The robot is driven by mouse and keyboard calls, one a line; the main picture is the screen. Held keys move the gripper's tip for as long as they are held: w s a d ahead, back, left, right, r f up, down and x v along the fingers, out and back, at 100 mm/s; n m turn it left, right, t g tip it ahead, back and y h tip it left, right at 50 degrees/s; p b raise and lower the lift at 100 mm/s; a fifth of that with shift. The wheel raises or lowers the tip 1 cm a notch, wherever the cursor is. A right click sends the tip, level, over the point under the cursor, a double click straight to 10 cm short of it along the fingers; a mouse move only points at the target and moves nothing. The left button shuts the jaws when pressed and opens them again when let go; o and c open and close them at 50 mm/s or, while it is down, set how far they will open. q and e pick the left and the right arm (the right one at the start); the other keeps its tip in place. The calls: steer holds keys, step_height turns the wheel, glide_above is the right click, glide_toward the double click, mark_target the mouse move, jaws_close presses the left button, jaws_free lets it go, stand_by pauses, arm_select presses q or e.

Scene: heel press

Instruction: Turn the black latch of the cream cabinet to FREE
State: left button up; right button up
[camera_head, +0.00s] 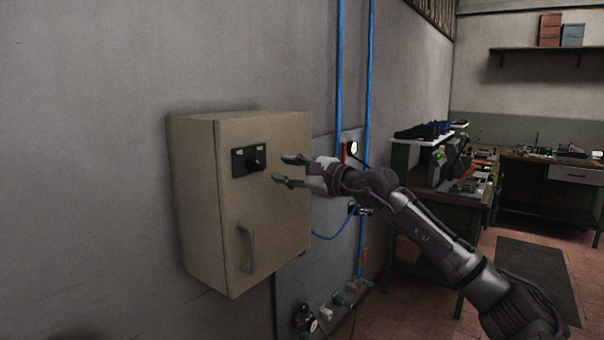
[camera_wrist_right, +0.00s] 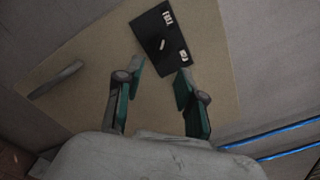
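The cream cabinet (camera_head: 262,195) is fixed to the grey wall, with its door facing right. Its black latch (camera_head: 254,162) sits on a dark plate (camera_head: 238,163) near the top of the door. In the right wrist view the latch (camera_wrist_right: 161,44) shows on the plate (camera_wrist_right: 154,66), between and beyond the fingertips. The label words are too small to read. My right gripper (camera_head: 284,170) is open and empty, a short way off the door and to the right of the latch; its fingers also show in the right wrist view (camera_wrist_right: 160,75). My left gripper is not in view.
A grey door handle (camera_head: 247,247) is on the door below the latch. A grey panel (camera_head: 322,225) with blue pipes (camera_head: 338,70) and fittings stands right of the cabinet. Workbenches (camera_head: 437,190) are farther right. The space before the cabinet door holds only my right arm.

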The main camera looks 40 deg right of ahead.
steer(key=v, duration=0.5)
steer(key=shift+w+f, duration=0.1)
steer(key=shift+f, duration=0.05)
stand_by(0.6)
